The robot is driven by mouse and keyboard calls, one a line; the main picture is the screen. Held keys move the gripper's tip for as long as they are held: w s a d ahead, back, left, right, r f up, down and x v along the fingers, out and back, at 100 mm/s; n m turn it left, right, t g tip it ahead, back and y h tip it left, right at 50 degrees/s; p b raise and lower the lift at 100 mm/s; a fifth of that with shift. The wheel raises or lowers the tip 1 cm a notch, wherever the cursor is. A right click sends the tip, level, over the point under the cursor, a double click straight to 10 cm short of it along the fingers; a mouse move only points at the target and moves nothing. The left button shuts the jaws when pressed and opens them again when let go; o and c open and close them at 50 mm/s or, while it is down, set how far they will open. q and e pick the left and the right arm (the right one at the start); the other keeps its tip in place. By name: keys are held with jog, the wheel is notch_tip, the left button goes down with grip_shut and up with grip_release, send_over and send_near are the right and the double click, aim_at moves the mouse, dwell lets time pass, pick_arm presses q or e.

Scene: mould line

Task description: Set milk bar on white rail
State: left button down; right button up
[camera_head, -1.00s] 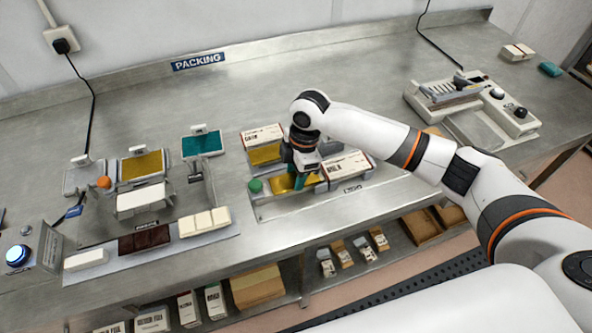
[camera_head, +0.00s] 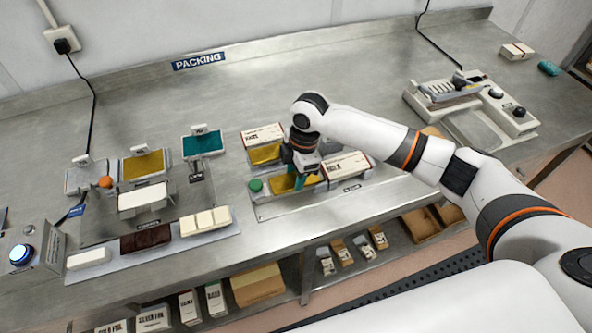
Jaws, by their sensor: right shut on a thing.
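A long pale rail (camera_head: 112,261) lies along the bench's front left. On it are a white block (camera_head: 88,258), a dark brown bar (camera_head: 145,239) and a cream segmented bar (camera_head: 205,222). My left gripper is not in view.
Cartons (camera_head: 347,166) and a green round knob (camera_head: 255,185) are close around the gripper. Gold (camera_head: 143,165) and teal (camera_head: 203,144) foil stacks stand at the left. A grey machine (camera_head: 472,108) stands at the right. The back middle of the bench is clear.

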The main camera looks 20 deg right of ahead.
jog(key=shift+f+p, duration=0.1)
jog(key=shift+p, duration=0.25)
dwell(0.7)
dwell(0.3)
jog(key=o, duration=1.1)
jog(key=shift+c, duration=0.2)
